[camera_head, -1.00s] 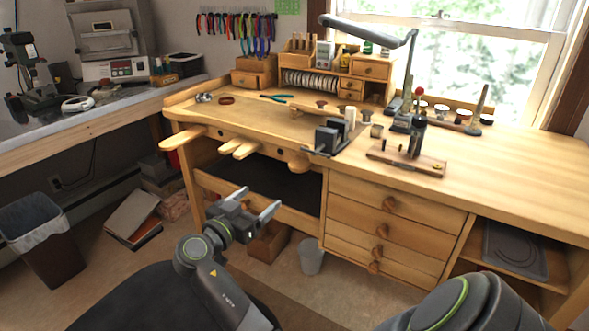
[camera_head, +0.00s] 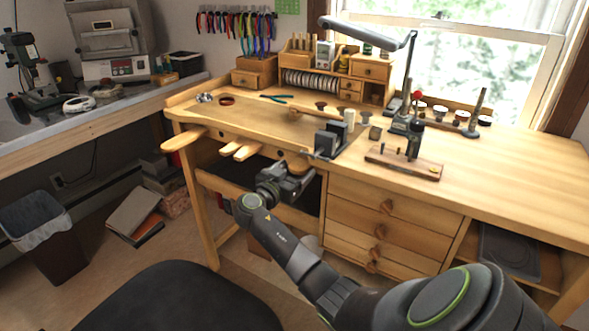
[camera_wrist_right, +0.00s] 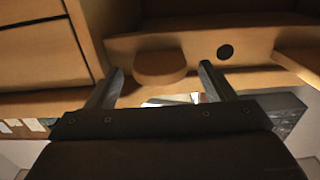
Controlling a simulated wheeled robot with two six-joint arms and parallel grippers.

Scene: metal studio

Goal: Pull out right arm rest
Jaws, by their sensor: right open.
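The right arm rest is a rounded wooden tab (camera_head: 299,162) at the bench's front edge, just left of the drawer stack. It also shows in the right wrist view (camera_wrist_right: 160,66), where it sits ahead of and between my spread fingertips. My right gripper (camera_head: 286,180) is open, just in front of and below the arm rest in the head view. I cannot tell whether a finger touches it. Two other wooden tabs stick out at the front edge, a middle one (camera_head: 240,150) and a left one (camera_head: 183,142). My left gripper is not in view.
The wooden bench (camera_head: 530,160) carries a dark vise-like block (camera_head: 330,140) above the arm rest and a tool on a wooden base (camera_head: 405,163). Drawers (camera_head: 390,225) are at the right. A dark chair (camera_head: 180,305) stands in front. A bin (camera_head: 45,235) is at left.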

